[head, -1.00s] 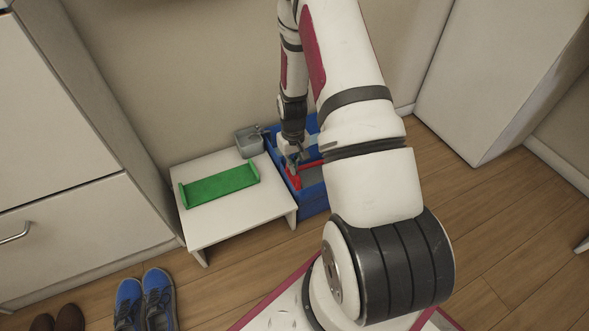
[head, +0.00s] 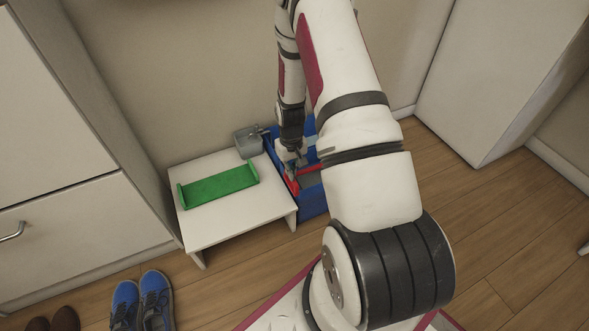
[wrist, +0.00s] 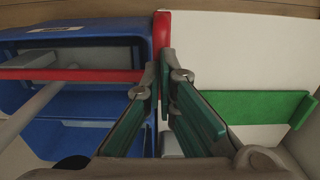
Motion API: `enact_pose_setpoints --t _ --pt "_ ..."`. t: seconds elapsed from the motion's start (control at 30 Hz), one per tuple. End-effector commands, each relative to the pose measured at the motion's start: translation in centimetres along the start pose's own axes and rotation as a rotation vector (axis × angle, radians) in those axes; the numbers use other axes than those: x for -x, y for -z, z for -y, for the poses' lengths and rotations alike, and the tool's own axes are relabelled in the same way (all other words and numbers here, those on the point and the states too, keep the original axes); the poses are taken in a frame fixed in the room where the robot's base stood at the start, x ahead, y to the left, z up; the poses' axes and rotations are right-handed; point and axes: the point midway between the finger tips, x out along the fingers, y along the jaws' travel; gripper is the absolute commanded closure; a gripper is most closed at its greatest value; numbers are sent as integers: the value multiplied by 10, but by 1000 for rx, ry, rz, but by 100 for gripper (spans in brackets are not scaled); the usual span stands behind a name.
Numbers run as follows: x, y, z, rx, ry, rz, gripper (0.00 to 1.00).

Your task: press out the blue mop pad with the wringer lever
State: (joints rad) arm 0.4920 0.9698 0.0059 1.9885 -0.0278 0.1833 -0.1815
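The red wringer lever (wrist: 162,32) runs between the tips of my gripper (wrist: 159,76) in the wrist view. Both fingertips appear to touch the lever's sides, and the fingers are drawn in around it. In the head view the lever (head: 293,187) sits at the left side of the blue bucket (head: 314,204), with my gripper (head: 291,168) over it. A red crossbar (wrist: 70,75) spans the bucket in the wrist view. A grey plate (wrist: 100,52) and a grey pole (wrist: 38,100) show there too. I cannot make out the blue mop pad apart from the blue bucket.
Blue shoes (head: 142,300) lie in front. A white cabinet (head: 490,80) stands to the right. Wooden floor is clear between.

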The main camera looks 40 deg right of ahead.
Motion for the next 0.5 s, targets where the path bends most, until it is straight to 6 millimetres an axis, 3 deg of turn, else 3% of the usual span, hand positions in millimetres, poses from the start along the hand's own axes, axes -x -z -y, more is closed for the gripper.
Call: enact_pose_setpoints --t 0.5 --pt "-10 0 2 0 0 0 100"
